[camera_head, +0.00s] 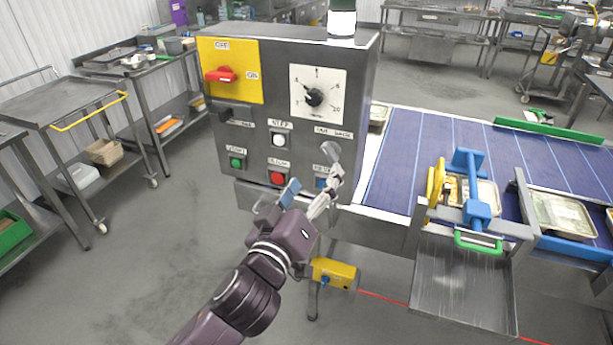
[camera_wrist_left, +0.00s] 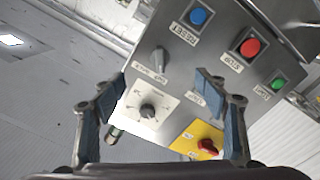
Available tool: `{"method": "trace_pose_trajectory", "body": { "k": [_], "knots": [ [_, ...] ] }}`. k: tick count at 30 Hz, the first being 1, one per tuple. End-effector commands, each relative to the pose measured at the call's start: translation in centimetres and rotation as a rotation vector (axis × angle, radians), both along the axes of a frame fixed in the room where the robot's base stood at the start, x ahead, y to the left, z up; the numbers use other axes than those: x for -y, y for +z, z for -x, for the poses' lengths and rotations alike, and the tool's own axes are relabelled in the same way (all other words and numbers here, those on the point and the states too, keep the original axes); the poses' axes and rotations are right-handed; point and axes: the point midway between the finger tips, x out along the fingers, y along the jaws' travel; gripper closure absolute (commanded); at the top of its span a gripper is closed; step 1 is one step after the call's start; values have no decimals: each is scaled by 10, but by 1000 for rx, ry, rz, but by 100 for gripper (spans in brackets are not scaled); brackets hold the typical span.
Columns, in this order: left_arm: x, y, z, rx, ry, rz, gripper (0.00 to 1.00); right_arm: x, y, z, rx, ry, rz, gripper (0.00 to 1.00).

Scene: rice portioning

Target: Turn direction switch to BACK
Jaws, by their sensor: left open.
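The grey control box (camera_head: 295,60) carries a grey direction switch (camera_head: 328,149) on its lower right front, below a small label that seems to read OUT and BACK. The same switch shows in the left wrist view (camera_wrist_left: 157,60), where the panel appears upside down. Its exact setting is hard to read. My left gripper (camera_head: 313,184) is open and empty in front of the panel's lower right. In the left wrist view its fingers (camera_wrist_left: 160,82) are spread wide, with the switch between and beyond them. I cannot tell whether a fingertip touches the panel. My right gripper is not in view.
Near the switch are a blue button (camera_wrist_left: 199,17), a red button (camera_head: 277,178), a green button (camera_head: 236,163), a white button (camera_head: 279,140) and a black dial (camera_head: 314,97). A red switch (camera_head: 221,75) sits on a yellow plate. A blue conveyor (camera_head: 404,150) runs to the right.

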Motion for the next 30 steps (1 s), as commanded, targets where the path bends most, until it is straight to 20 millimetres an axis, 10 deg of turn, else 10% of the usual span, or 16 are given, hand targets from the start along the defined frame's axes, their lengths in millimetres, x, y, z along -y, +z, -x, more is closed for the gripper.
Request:
{"method": "trace_pose_trajectory", "body": {
  "k": [15,30],
  "knots": [
    [27,-2,-81,0,1,-1,33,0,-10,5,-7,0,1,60],
    [29,-1,-90,-1,0,-2,44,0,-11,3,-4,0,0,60]
  ]
}}
